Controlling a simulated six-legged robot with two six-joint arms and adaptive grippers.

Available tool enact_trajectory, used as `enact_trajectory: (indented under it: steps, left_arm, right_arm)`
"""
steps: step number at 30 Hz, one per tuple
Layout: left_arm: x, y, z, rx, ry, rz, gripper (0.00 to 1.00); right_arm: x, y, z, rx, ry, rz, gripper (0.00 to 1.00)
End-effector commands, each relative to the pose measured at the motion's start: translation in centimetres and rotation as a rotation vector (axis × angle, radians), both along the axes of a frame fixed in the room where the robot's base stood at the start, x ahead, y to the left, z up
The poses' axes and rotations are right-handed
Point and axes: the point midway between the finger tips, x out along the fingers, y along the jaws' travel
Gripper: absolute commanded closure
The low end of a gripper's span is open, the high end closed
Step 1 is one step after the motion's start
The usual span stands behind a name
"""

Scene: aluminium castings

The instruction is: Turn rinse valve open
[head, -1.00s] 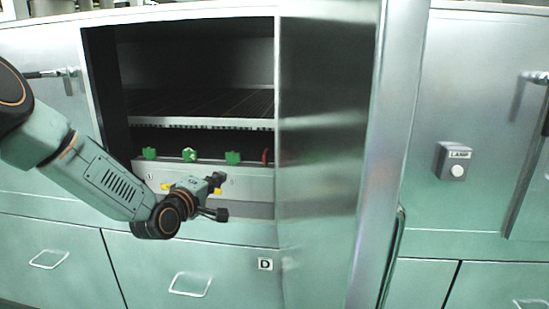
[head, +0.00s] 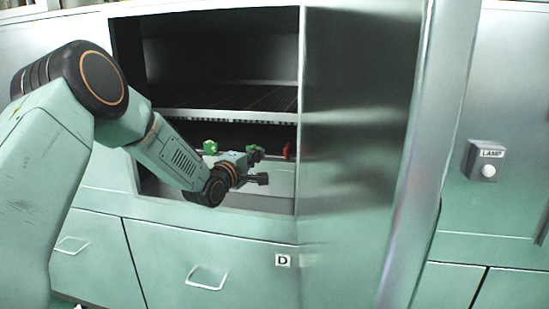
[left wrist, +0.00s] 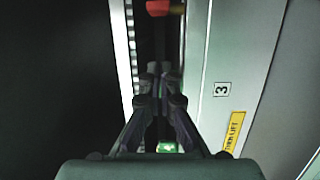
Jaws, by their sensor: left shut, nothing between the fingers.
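My left gripper (head: 256,154) is inside the open cabinet bay, in front of the row of valve handles; its fingers are shut and empty. In the left wrist view, the closed fingertips (left wrist: 157,70) point along the dark slot beside a pale panel. A red handle (head: 286,151) lies just right of the gripper; it also shows at the top of the left wrist view (left wrist: 160,7), apart from the fingertips. A green handle (head: 210,147) is left of the gripper. Another green part (left wrist: 167,147) shows low between the fingers. I cannot tell which handle is the rinse valve.
A shelf edge (head: 220,115) runs above the handles. The open metal door (head: 355,150) stands close on the right. A lamp switch (head: 485,160) is farther right.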

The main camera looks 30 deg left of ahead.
Motion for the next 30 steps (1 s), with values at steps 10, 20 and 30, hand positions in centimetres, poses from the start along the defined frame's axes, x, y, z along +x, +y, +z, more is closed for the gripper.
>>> enact_trajectory:
  steps: [10, 20, 30]
  left_arm:
    - [3.1, -2.7, -0.1, 0.002, 0.000, -0.003, 1.00]
    - [3.4, -4.0, 0.0, 0.001, 0.000, 0.000, 1.00]
    - [3.1, -4.9, 0.1, 0.000, 0.002, -0.002, 1.00]
  right_arm:
    - [0.0, 0.0, -1.0, 0.000, 0.000, 0.000, 0.60]
    - [0.0, 0.0, -1.2, 0.000, 0.000, 0.000, 0.60]
    - [0.0, 0.0, -0.7, 0.000, 0.000, 0.000, 0.60]
